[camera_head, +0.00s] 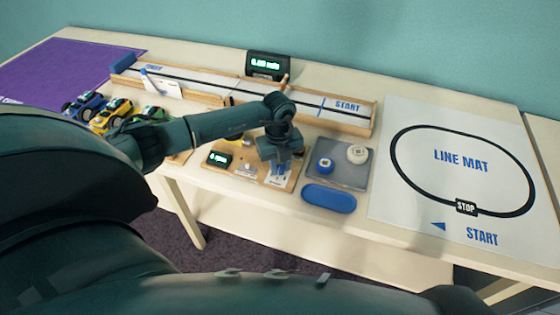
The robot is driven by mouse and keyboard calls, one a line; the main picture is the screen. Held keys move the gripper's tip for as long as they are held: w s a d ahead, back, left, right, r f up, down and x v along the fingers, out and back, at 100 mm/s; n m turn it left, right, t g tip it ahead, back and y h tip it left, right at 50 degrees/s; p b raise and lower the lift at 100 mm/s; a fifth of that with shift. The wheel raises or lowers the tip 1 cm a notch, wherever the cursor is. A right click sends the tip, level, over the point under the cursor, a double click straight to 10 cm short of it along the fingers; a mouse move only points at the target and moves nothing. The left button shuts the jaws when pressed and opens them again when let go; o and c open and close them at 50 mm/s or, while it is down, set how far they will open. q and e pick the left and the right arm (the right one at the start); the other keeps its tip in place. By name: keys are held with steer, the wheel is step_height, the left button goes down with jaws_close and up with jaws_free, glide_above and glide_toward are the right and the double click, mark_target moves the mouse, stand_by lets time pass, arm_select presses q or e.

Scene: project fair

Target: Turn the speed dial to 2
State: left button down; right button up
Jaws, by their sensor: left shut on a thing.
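My left gripper (280,172) points down at the right end of a small wooden control board (222,170) on the table. It is shut on the speed dial there, which the fingers hide almost wholly, so I cannot read its setting. A white label with blue marks shows partly under the fingers. The board also carries a small dark display (219,158) with green digits, too small to read, and a small knob or switch (248,168). My right gripper is out of view.
A grey tray (350,180) with a blue and a white round piece stands close right of the gripper, a blue oval case (328,198) in front. A track (345,122) and a display (268,65) lie behind. Toy cars (112,113) stand left; a line mat (462,180) lies right.

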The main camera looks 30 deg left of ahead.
mark_target(279, 167)
arm_select(q)
steer(key=shift+r+n, duration=0.1)
steer(key=shift+n, duration=0.5)
steer(key=c, duration=1.2)
jaws_free()
step_height(279, 167, up, 13)
steer(key=shift+s, duration=0.1)
